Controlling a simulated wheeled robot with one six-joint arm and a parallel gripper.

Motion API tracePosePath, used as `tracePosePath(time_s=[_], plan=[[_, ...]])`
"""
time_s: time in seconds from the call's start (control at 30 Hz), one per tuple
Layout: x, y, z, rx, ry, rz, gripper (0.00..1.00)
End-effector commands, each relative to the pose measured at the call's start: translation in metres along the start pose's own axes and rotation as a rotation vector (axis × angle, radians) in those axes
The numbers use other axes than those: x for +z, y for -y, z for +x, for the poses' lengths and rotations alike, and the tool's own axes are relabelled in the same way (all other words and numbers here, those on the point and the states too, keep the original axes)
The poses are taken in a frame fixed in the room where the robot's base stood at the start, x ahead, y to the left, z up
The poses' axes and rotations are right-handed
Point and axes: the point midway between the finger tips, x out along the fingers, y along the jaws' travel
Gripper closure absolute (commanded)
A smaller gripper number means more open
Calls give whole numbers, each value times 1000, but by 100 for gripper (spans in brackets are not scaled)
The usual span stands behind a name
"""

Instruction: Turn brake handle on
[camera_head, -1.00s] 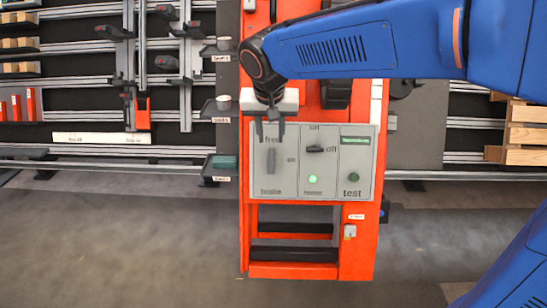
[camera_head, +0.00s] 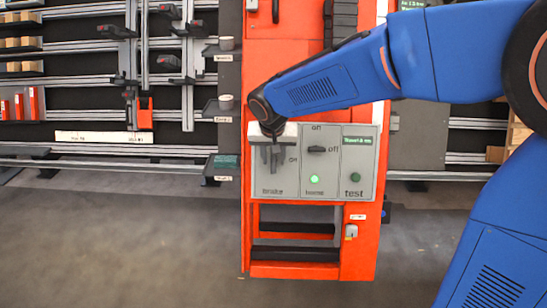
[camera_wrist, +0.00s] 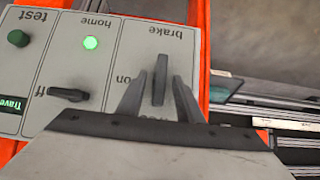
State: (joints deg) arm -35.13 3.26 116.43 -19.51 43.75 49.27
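The grey brake handle (camera_wrist: 160,79) is a narrow bar on the left section of the grey control panel (camera_head: 350,190). It stands upright, along the free direction, with the word "on" to its right in the head view. My gripper (camera_wrist: 159,92) is open, with one finger on each side of the handle. A gap shows between the handle and each finger in the wrist view. In the head view my gripper (camera_head: 273,157) covers the "free" label and part of the handle.
Beside it on the panel are a dark on/off knob (camera_head: 317,149), pointing at off, a lit green home light (camera_head: 315,180) and a dark green test button (camera_head: 355,176). The panel sits on an orange frame (camera_head: 295,270). A small dark shelf (camera_head: 219,168) stands close on the left.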

Motion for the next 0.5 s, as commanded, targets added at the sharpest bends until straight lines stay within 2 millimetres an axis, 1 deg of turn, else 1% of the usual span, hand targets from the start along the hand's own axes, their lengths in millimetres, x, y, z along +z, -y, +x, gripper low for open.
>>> tracePosePath(time_s=[0.13, 0.17, 0.2, 0.3, 0.5], plan=[[0, 0, 0, 0, 0, 0, 67], [0, 0, 0, 0, 0, 0, 70], [0, 0, 0, 0, 0, 0, 79], [0, 0, 0, 0, 0, 0, 100], [0, 0, 0, 2, 0, -2, 100]])
